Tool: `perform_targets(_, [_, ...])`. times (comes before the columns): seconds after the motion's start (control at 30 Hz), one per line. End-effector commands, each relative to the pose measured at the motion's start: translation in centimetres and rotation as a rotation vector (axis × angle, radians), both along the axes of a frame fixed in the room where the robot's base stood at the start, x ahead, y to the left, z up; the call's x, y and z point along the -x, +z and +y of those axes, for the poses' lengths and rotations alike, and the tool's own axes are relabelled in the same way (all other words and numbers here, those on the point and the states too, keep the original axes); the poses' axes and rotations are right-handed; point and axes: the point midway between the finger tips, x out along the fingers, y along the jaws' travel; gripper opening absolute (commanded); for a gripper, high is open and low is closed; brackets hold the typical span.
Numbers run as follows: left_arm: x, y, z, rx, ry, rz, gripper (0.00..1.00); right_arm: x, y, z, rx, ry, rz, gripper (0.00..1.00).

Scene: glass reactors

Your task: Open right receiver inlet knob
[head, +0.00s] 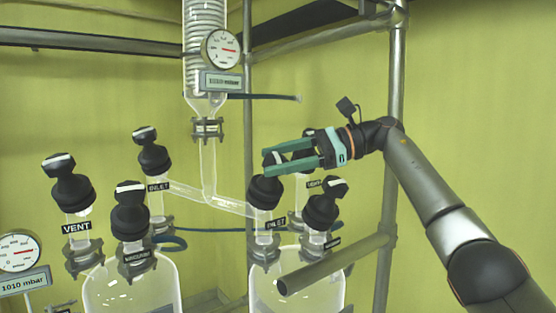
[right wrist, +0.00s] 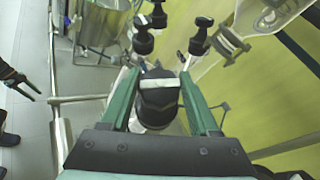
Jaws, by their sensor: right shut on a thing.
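The right receiver inlet knob (head: 265,190) is a black knob above the INLET label, on the right glass receiver (head: 325,294). My right gripper (head: 266,158) reaches it from the right, its green fingers at the knob's top. In the right wrist view the knob (right wrist: 158,98) sits between the two fingers (right wrist: 158,88), and its white stripe runs across from finger to finger. The right gripper is shut on it. My left gripper (right wrist: 24,86) shows at the left edge of the right wrist view, its fingers apart and empty.
Another black knob (head: 322,208) stands close to the right, and one is partly hidden behind the gripper. The left receiver (head: 135,290) carries several similar knobs. A metal pipe (head: 335,264) crosses in front, and a frame post (head: 390,180) stands behind my right arm.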

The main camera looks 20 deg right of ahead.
Motion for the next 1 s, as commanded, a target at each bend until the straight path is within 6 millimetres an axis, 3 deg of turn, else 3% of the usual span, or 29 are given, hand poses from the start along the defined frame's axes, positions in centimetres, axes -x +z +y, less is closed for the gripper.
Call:
perform_targets(0.33, [-0.03, 0.01, 0.01, 0.0, 0.0, -0.001, 0.5, 0.0, -0.01, -0.01, 0.004, 0.0, -0.001, 0.06])
perform_targets(0.37, [-0.03, 0.01, 0.01, 0.0, 0.0, -0.001, 0.5, 0.0, -0.01, -0.01, 0.004, 0.0, -0.001, 0.64])
perform_targets(0.6, [-0.04, 0.02, 0.02, 0.0, 0.0, -0.001, 0.5, 0.0, -0.03, -0.01, 0.002, 0.0, 0.0, 0.91])
perform_targets(1.0, [-0.04, 0.0, 0.04, 0.0, 0.001, -0.001, 0.5, 0.08, 0.03, 0.04, 0.001, 0.0, 0.0, 0.92])
